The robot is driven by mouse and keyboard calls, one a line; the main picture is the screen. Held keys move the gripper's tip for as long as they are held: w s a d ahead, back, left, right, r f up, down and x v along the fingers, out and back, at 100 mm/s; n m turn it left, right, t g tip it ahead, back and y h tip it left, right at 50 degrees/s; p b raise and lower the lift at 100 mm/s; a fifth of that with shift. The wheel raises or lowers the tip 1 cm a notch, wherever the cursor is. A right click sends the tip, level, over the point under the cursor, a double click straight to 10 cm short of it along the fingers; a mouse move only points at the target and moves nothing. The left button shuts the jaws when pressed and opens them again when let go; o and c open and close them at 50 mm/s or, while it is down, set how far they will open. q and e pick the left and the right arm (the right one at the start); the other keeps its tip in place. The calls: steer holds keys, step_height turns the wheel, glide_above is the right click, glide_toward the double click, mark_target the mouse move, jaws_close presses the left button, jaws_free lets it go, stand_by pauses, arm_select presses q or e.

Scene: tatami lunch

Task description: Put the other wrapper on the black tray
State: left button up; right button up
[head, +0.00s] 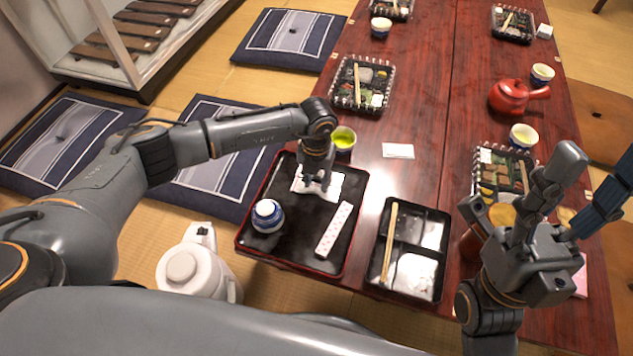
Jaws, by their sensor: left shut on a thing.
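The black tray (285,248) with a red rim lies on the table's near left. My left gripper (317,186) points down over the tray's far part, shut on a white wrapper (300,183). The wrapper spreads flat on both sides of the fingertips, which partly hide it; I cannot tell whether it touches the tray. A long white speckled wrapper (333,230) lies on the tray's right side. My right gripper (525,205) is raised at the right, fingers apart and empty.
An empty black lunch box (427,270) with chopsticks lies right of the tray. A cup of green tea (343,139) stands just behind the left gripper. A white card (398,151), a red teapot (510,97) and filled lunch boxes (361,84) stand farther off. A white pot (187,271) is at lower left.

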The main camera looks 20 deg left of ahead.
arm_select(q)
steer(key=shift+f, duration=0.15)
steer(key=shift+f, duration=0.15)
steer(key=o, duration=0.7)
